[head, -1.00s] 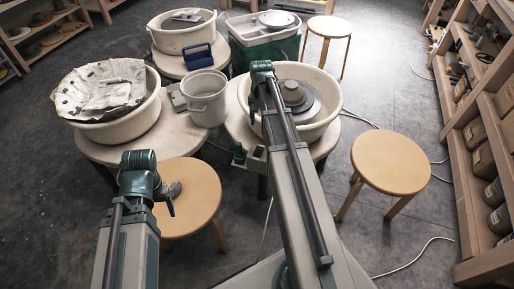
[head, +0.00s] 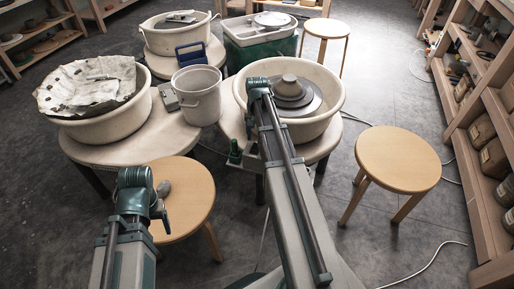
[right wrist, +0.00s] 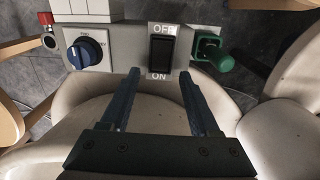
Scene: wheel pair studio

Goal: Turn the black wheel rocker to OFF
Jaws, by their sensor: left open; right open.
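The black rocker (right wrist: 160,51) sits on a grey control box (right wrist: 118,44) in the right wrist view, with OFF printed above it and ON below. Which end is pressed in is hard to tell. My right gripper (right wrist: 159,73) is open and empty; its two fingertips lie just on the ON side of the rocker, one to each side, apparently apart from it. In the head view my right arm hides most of the box beside the wheel basin (head: 335,98). My left gripper (head: 161,212) is low by the left stool, with nothing seen in it.
A blue knob (right wrist: 88,51) is left of the rocker, a green lever (right wrist: 214,53) right of it, and a red button (right wrist: 46,19) at far left. Stools (head: 398,158) (head: 190,215) flank my arms. A white bucket (head: 199,98) stands on the left table.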

